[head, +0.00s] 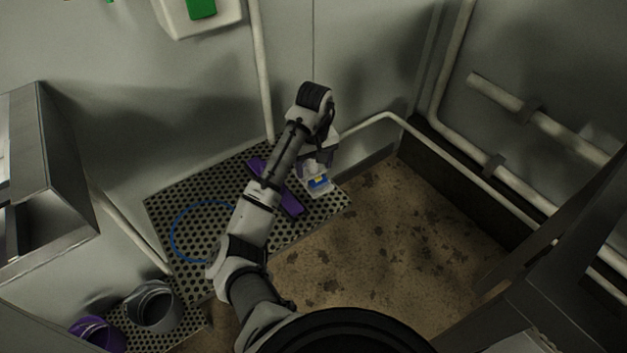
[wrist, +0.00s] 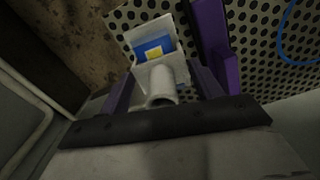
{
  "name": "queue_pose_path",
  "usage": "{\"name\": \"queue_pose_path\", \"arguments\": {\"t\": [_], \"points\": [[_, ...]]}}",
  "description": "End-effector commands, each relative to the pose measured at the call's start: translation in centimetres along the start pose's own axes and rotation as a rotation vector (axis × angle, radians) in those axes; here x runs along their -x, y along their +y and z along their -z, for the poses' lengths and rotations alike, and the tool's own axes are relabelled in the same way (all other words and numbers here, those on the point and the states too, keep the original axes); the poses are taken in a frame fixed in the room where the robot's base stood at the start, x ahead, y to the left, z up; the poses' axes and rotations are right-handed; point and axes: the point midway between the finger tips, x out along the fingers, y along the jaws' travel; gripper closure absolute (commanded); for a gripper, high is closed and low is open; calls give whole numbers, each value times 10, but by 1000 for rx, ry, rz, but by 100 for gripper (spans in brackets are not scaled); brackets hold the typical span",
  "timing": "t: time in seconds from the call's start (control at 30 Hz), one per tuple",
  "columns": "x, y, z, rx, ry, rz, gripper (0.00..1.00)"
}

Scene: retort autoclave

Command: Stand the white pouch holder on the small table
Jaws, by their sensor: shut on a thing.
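The white pouch holder (head: 321,191) carries a blue pouch with a yellow patch and shows below my gripper (head: 316,169) in the head view. In the wrist view, the holder (wrist: 172,70) has a rounded white stem between the purple fingers of my gripper (wrist: 163,86). My gripper is shut on this stem. Behind the holder is a perforated metal surface (head: 185,199); I cannot tell whether this is the small table, or whether the holder touches it. The stem's far side is hidden.
A long purple piece (head: 289,203) lies on the perforated surface close to the holder. A blue hoop (head: 178,219) lies to its left. A grey bucket (head: 153,307) and a purple bucket (head: 97,334) stand at lower left. Pipes run along the walls. The stained brown floor (head: 385,235) is clear.

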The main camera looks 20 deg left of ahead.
Motion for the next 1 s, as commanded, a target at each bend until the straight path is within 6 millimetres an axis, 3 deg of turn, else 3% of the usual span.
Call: {"name": "queue_pose_path", "arguments": {"t": [0.43, 0.8, 0.83, 1.0], "points": [[-48, 0, 0, 1, 1, 0, 66], [-52, 0, 0, 1, 1, -1, 66], [-52, 0, 0, 0, 1, 0, 32], [-52, 0, 0, 0, 1, 0, 12]]}}
